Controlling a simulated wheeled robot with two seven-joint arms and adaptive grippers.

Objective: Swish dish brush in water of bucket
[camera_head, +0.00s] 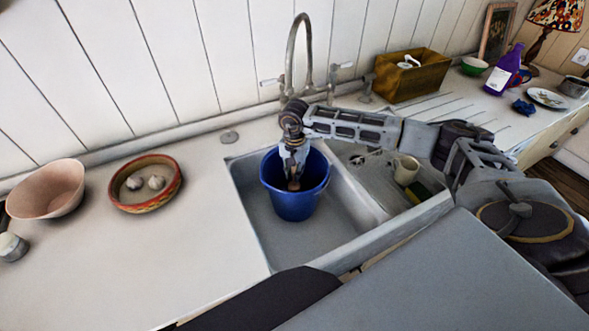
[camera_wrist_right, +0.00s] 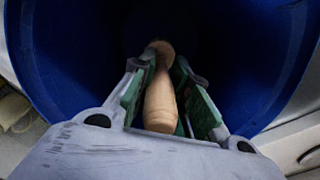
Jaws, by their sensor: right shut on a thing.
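A blue bucket (camera_head: 296,200) stands in the left basin of the sink. My right gripper (camera_head: 294,178) is over the bucket, pointing down with its fingertips inside the rim. It is shut on the wooden handle of the dish brush (camera_head: 293,185). In the right wrist view the pale wooden handle (camera_wrist_right: 161,100) sits between the green-padded fingers (camera_wrist_right: 163,85), with the dark blue bucket wall (camera_wrist_right: 60,70) around it. The brush head and any water are hidden in the dark inside of the bucket. My left gripper is out of view.
The grey tap (camera_head: 308,60) rises behind the bucket. A cream mug (camera_head: 406,170) is in the right basin. A pink bowl (camera_head: 46,190) and a basket with garlic (camera_head: 145,204) are on the left counter. A wooden box (camera_head: 410,80) stands back right.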

